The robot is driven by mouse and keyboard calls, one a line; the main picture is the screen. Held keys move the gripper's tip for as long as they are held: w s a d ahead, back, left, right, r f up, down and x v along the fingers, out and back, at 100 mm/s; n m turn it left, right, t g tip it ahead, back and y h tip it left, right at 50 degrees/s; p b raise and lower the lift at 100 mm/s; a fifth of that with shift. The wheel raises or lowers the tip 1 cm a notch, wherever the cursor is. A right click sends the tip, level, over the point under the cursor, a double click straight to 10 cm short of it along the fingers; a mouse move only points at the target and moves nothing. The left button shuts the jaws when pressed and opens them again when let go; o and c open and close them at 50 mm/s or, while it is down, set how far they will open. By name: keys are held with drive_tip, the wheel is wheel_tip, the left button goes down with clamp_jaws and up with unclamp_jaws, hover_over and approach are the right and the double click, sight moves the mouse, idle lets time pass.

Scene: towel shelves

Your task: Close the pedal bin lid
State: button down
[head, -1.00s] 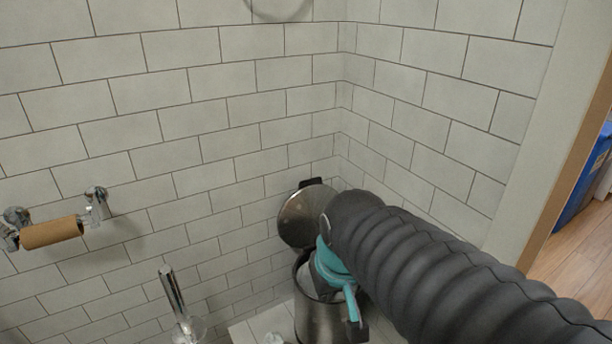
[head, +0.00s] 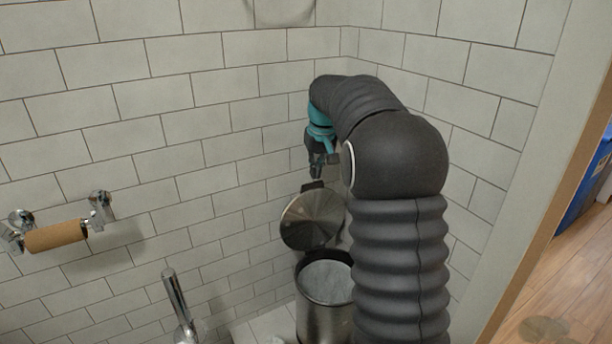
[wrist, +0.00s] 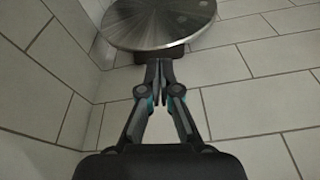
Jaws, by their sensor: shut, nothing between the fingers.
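The pedal bin (head: 322,312) is a dark metal cylinder in the tiled corner, with a pale grey inside showing at its open mouth. My gripper (head: 317,174) is above and behind the lid's top edge, near the wall. In the wrist view the lid (wrist: 158,22) fills the top, and my gripper (wrist: 159,64) points at the dark piece on its edge, with the fingertips together and empty. Whether they touch it I cannot tell.
White tiled walls (head: 190,120) meet close behind the bin. A toilet roll holder with a bare brown roll (head: 56,236) is on the left wall. A chrome brush handle (head: 176,298) stands left of the bin. A doorway with wooden floor (head: 560,290) is at the right.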

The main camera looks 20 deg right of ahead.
wheel_tip(320, 180, up, 5)
drive_tip(key=w, duration=0.2)
drive_tip(key=shift+n, duration=0.8)
drive_tip(key=b+x, duration=0.1)
drive_tip(key=x, duration=0.8)
drive_tip(key=shift+a+f, duration=0.15)
drive_tip(key=shift+f, duration=0.15)
drive_tip(key=shift+t, duration=0.3)
